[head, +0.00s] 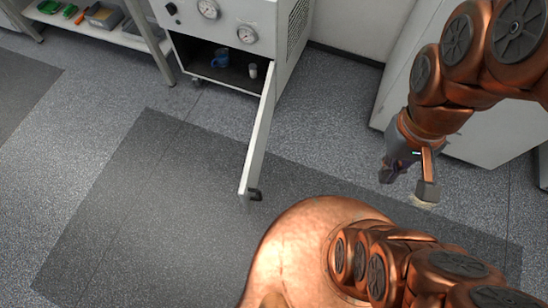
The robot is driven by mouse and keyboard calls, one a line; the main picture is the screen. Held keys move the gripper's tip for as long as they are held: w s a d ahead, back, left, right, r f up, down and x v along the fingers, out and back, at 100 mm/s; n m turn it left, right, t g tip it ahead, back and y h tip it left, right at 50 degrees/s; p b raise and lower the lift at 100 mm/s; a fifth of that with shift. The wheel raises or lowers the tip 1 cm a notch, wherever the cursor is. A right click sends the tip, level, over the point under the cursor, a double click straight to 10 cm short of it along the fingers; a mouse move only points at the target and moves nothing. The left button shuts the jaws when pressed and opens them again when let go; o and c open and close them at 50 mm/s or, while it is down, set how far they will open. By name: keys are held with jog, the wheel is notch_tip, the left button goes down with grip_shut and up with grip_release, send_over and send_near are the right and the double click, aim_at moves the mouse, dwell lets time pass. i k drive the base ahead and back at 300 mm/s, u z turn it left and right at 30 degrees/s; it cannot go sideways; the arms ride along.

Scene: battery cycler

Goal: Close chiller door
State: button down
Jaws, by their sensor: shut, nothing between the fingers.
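The chiller (225,18) is a white cabinet with round gauges on its front, at the top of the head view. Its door (258,138) stands wide open, swung out toward me and seen nearly edge-on. A dark handle (255,195) sits near the door's free end. My gripper (388,176) is shut and empty, to the right of the door and apart from it.
A shelf (110,35) with green and orange items and a grey bin (104,15) stands at the upper left. A large white cabinet (395,75) stands behind my arm at the right. The floor with its dark mat (150,200) is clear left of the door.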

aim_at(248, 191)
jog(key=z, duration=0.1)
jog(key=k, duration=1.05)
jog(key=u, duration=1.45)
jog(key=i, duration=0.5)
jog(key=u, duration=0.05)
